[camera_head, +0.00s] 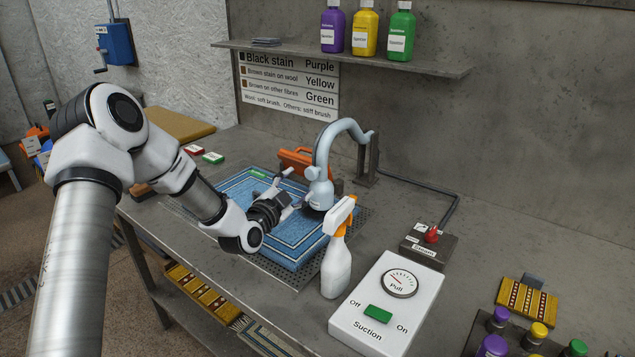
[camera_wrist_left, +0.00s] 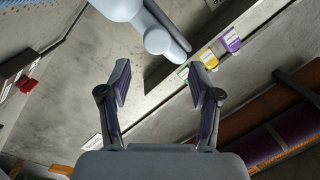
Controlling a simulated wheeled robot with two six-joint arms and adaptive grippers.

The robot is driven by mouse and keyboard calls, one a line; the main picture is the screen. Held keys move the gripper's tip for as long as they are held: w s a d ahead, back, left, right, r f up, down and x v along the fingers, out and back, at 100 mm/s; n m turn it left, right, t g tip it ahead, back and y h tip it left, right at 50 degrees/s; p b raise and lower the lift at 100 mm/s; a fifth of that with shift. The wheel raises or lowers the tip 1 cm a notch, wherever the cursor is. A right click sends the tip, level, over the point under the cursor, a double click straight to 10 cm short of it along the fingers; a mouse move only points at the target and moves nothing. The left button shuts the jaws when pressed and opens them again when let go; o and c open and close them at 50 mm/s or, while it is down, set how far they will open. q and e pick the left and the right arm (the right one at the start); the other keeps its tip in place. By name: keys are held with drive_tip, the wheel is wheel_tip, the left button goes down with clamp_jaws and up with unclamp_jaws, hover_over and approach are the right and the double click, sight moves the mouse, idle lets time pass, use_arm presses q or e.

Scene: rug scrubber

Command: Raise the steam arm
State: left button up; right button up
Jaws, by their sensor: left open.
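The steam arm (camera_head: 326,150) is a pale blue-grey curved pipe on a dark post at the back of the bench. Its round head is low over the blue rug (camera_head: 226,189); I cannot tell whether it touches. My left gripper (camera_head: 291,189) is open and empty, just left of the steam arm's head. In the left wrist view the left gripper (camera_wrist_left: 160,82) has its fingers spread, and the steam arm (camera_wrist_left: 148,22) shows beyond them at the top. My right gripper is in neither view.
A white spray bottle (camera_head: 337,262) with an orange top stands close to the right of the gripper. A white suction box (camera_head: 385,312) and a red-knobbed steam switch box (camera_head: 428,251) sit further right. An orange tool (camera_head: 295,160) lies behind. A shelf (camera_head: 430,68) holds several bottles.

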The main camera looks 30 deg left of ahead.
sight(310, 174)
use_arm(q)
drive_tip(key=w, duration=0.2)
drive_tip(key=w+p, duration=0.1)
drive_tip(key=w, duration=0.5)
drive_tip(key=shift+w+a+f, duration=0.25)
drive_tip(key=shift+a+f, duration=0.1)
drive_tip(key=shift+f, duration=0.05)
drive_tip(key=shift+s+r, duration=0.15)
clamp_jaws()
